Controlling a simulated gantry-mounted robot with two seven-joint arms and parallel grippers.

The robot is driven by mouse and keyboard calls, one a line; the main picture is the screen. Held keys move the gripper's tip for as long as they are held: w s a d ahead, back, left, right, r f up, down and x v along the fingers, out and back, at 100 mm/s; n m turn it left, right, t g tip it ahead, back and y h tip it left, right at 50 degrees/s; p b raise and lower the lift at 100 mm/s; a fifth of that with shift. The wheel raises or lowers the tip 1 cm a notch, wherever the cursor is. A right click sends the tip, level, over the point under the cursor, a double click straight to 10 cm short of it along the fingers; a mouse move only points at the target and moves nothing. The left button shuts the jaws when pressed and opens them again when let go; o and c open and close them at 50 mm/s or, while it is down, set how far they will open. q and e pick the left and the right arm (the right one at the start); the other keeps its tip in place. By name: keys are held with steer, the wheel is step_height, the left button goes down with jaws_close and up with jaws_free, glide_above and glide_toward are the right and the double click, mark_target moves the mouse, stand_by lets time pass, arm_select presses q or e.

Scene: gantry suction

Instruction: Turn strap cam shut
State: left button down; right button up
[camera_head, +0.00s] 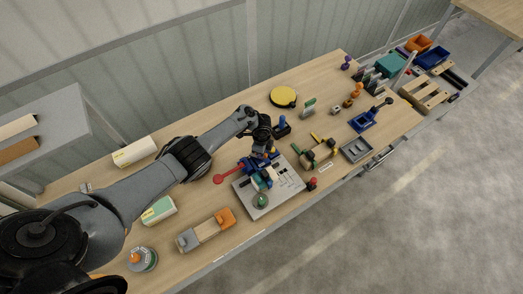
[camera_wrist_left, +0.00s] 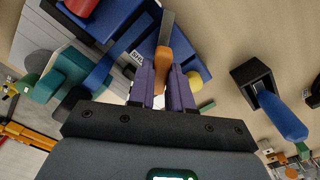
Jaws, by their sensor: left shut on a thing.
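My left gripper (camera_wrist_left: 162,82) has purple fingers shut on an orange lever (camera_wrist_left: 166,62). A grey strip (camera_wrist_left: 167,27) runs on from the lever's far end. A blue fixture (camera_wrist_left: 190,48) lies around and below the fingers, with a teal rounded part (camera_wrist_left: 62,72) to its left. In the head view, my left gripper (camera_head: 266,150) is over the fixture on a grey panel (camera_head: 284,189), and the arm partly hides it. The lever's exact angle is hard to tell. My right gripper is not in view.
A black socket with a blue handle (camera_wrist_left: 283,115) stands right of the gripper. A red-ended lever (camera_head: 222,178) sticks out left of the panel, and a green ball (camera_head: 262,200) sits near its front. Wooden clamps (camera_head: 318,153) stand to the right.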

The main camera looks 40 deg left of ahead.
arm_select(q)
steer(key=n+p, duration=0.1)
steer(key=n, duration=0.4)
steer(key=shift+n+p, duration=0.35)
steer(key=shift+n, duration=0.05)
steer(key=n+p, duration=0.1)
steer(key=n, duration=0.3)
steer(key=shift+n, duration=0.3)
steer(key=c, duration=1)
jaws_free()
steer(key=shift+c, duration=0.2)
step_height(320, 180, up, 11)
steer(key=p, duration=0.6)
